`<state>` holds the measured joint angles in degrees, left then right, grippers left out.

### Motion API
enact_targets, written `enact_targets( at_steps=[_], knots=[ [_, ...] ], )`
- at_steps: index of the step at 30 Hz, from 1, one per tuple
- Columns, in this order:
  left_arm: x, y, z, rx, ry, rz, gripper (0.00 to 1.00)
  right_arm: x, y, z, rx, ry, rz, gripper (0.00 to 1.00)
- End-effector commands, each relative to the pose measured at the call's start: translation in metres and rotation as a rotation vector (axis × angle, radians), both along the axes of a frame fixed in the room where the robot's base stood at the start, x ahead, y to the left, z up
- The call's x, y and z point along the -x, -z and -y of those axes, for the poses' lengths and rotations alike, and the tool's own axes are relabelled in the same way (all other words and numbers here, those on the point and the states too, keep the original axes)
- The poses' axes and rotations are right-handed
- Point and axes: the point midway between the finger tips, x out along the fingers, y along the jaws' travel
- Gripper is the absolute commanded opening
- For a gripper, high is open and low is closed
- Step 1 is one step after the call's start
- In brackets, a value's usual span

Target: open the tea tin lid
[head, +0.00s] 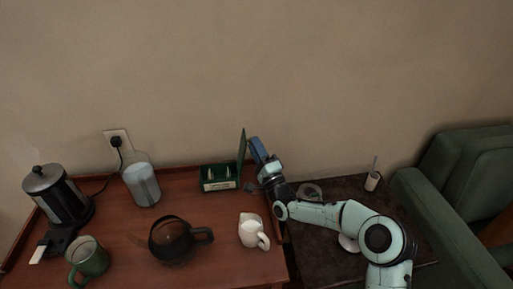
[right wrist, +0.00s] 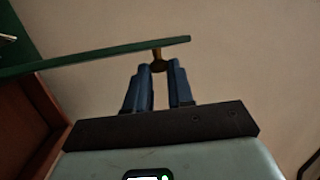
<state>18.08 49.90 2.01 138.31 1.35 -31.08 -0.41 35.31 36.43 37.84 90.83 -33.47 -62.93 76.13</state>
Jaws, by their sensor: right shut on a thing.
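The green tea tin (head: 219,184) stands at the back of the wooden table in the head view, with pale items inside it. Its green lid (head: 241,158) stands up, roughly vertical, on the tin's right side. My right gripper (head: 254,148) is just right of the lid, its blue fingers near the lid's upper part. In the right wrist view the lid (right wrist: 95,55) runs across the upper left. There my right gripper (right wrist: 159,68) is shut on a small brass-coloured knob (right wrist: 157,56) on the lid. My left gripper is not in view.
A milk jug (head: 251,232), a dark glass pot (head: 174,238) and a green mug (head: 88,258) stand in front. A glass jar (head: 141,184) and a black-and-steel appliance (head: 58,196) are at left. A dark side table (head: 330,222) and green armchair (head: 462,175) are at right.

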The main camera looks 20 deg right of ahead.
Motion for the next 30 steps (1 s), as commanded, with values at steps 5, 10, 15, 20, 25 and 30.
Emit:
enact_targets(
  at_steps=[5,10,15,20,25,30],
  knots=[
    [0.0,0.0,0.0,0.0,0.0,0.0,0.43,0.0,0.0,0.0,0.0,0.001,0.0,0.0],
    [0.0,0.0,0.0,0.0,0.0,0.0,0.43,0.0,0.0,0.0,0.001,0.0,0.0,0.46],
    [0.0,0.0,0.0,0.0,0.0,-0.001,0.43,0.0,0.0,0.0,0.001,0.0,0.0,0.46],
    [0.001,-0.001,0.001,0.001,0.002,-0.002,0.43,0.005,0.002,0.001,0.002,0.0,-0.002,0.46],
    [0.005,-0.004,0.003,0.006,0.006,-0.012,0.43,0.027,0.012,0.002,0.003,0.0,-0.004,0.46],
    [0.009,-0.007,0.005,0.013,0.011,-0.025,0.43,0.052,0.024,0.004,0.003,0.001,-0.003,0.46]
  ],
)
